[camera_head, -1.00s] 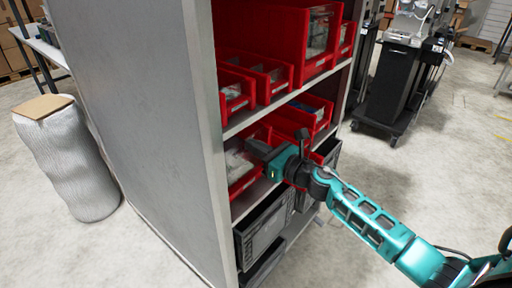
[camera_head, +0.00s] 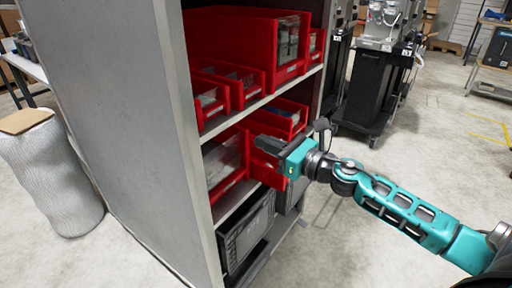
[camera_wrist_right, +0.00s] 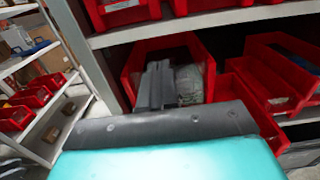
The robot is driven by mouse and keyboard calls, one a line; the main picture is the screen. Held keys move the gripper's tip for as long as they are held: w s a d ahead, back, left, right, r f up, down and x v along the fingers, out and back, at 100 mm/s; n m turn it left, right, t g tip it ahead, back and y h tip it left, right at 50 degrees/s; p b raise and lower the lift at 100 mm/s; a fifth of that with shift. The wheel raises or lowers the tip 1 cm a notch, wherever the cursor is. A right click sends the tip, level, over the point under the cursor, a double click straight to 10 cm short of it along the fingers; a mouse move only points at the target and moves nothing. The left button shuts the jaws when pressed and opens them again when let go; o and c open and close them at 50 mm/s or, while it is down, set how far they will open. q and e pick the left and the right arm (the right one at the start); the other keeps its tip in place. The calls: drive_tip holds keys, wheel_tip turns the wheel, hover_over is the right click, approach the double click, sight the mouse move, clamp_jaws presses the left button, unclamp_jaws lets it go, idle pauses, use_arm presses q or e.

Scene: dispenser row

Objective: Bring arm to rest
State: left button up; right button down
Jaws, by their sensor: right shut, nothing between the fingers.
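My right arm, teal and dark grey, comes in from the right in the head view. Its gripper (camera_head: 260,142) is shut and empty, pointing left at the front of the grey shelf (camera_head: 110,120). It is in front of the middle level's red bins, near the right edge of a red bin (camera_head: 226,165) with clear-wrapped contents. In the right wrist view the grey fingers (camera_wrist_right: 156,78) are together, in front of a red bin (camera_wrist_right: 206,62) holding a clear-wrapped item. I cannot tell the exact gap to the bin. My left gripper is not in view.
A wrapped column with a brown top (camera_head: 50,175) stands left of the shelf. Dark carts (camera_head: 366,85) stand behind. The floor to the right is largely clear.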

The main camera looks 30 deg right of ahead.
drive_tip(key=shift+s+r, duration=0.25)
drive_tip(key=s+a+f+n+g+h, duration=0.1)
drive_tip(key=s+a+f+n, duration=0.3)
drive_tip(key=n, duration=0.7)
drive_tip(key=s+a+f+n+g+h, duration=0.2)
drive_tip(key=s+a+f+n, duration=0.3)
drive_tip(key=s+f+n, duration=0.3)
drive_tip(key=s+a+f+n+g+h, duration=0.2)
drive_tip(key=s+f+n, duration=0.4)
drive_tip(key=f+n, duration=0.7)
drive_tip(key=a+n+g, duration=0.1)
drive_tip(key=a, duration=0.1)
drive_tip(key=shift+s+a+f+n, duration=0.35)
drive_tip(key=shift+s+a+n, duration=0.05)
